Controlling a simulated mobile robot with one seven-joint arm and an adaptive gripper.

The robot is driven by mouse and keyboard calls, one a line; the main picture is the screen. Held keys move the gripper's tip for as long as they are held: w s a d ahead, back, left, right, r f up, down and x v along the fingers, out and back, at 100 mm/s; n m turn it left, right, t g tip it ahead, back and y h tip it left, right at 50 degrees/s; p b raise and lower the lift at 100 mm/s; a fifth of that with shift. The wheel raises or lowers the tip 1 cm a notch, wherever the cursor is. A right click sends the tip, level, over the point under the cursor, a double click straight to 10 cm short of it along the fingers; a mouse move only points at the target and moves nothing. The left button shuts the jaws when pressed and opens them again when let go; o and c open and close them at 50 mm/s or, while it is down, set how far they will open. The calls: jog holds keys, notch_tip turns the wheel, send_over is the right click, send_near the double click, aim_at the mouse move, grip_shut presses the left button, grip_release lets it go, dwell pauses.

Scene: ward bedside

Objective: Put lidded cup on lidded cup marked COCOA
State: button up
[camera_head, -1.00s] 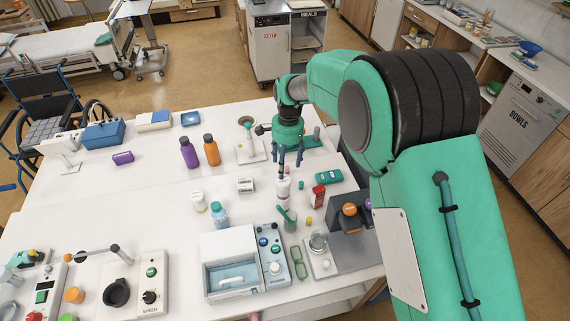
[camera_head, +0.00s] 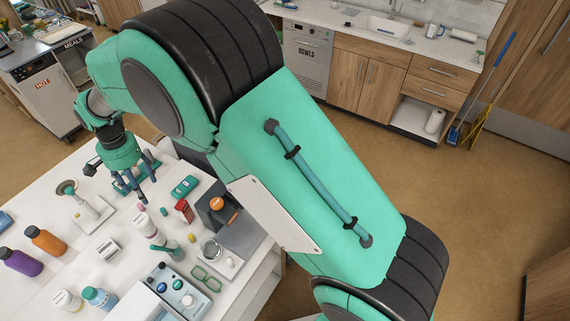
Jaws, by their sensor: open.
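A white cylinder with a pinkish top band (camera_head: 147,227) stands upright on the white table. A second white, cup-like container (camera_head: 66,300) stands at the lower left, beside a blue-capped bottle (camera_head: 99,297). Either may be a lidded cup; I cannot read COCOA on them or tell which is which. My gripper (camera_head: 143,196) is open, fingers pointing down, just above and behind the banded cylinder in the picture. I see nothing between the fingers; whether they touch the cylinder I cannot tell.
Near my gripper are a teal case (camera_head: 185,186), a red box (camera_head: 184,211), a green-handled item (camera_head: 167,248) and a grey machine with an orange knob (camera_head: 225,204). Orange (camera_head: 45,240) and purple (camera_head: 22,263) bottles stand left. Floor right of the table is clear.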

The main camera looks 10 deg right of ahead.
jog(key=s+d+r+t, duration=0.1)
jog(key=s+d+r, duration=0.1)
jog(key=d+r, duration=0.65)
jog(key=s+d+r+n+t, duration=0.1)
jog(key=d+r, duration=0.5)
jog(key=d, duration=0.6)
jog(key=s+d+r+t, duration=0.1)
jog(key=s+d+r, duration=0.1)
jog(key=d+r, duration=0.75)
jog(key=s+d+n+t, duration=0.1)
jog(key=s+d+t, duration=0.2)
jog(key=s+d, duration=1.8)
jog(key=shift+d, duration=0.6)
jog(key=shift+f, duration=0.1)
notch_tip(320, 180, down, 12)
jog(key=b, duration=1.2)
jog(key=shift+f, duration=0.15)
